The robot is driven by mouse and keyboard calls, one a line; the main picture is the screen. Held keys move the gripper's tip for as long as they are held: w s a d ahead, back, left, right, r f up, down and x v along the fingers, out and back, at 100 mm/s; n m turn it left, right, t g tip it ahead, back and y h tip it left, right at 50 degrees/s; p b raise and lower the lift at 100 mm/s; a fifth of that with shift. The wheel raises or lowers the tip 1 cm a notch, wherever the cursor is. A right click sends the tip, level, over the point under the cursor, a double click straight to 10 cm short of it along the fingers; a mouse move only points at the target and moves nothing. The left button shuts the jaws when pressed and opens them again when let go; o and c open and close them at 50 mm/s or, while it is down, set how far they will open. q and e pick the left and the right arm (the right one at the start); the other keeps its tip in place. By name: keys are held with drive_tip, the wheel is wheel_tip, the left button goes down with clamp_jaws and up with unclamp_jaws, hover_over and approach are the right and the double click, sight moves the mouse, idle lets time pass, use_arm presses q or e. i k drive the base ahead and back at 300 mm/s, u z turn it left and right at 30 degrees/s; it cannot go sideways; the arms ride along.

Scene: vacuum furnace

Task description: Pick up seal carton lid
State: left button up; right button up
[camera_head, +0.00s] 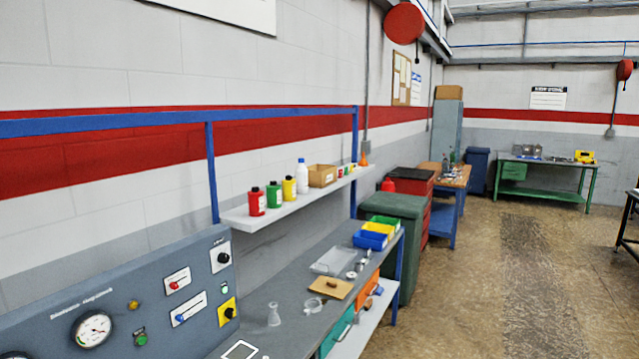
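A flat tan board (330,293) with a small dark brown piece on top lies on the grey workbench (285,322), near its front edge. It looks like the carton lid, but no label on it can be read. A small open brown carton (322,176) stands on the white shelf above the bench. Neither of my grippers is in view.
Next to the tan board are a clear tray (333,262), a clear ring-shaped dish (313,305) and a glass flask (273,315). Blue, yellow and green bins (370,240) stand at the bench's far end. A control panel (130,300) is at left. The floor (500,270) at right is clear.

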sight(337, 289)
drive_tip(key=z, duration=0.9)
drive_tip(key=k, duration=1.15)
drive_tip(key=z, duration=1.05)
drive_tip(key=i, duration=0.75)
drive_tip(key=u, duration=0.5)
drive_tip(key=i, duration=2.1)
drive_tip(key=u, duration=1.3)
drive_tip(key=i, duration=1.3)
drive_tip(key=u, duration=1.3)
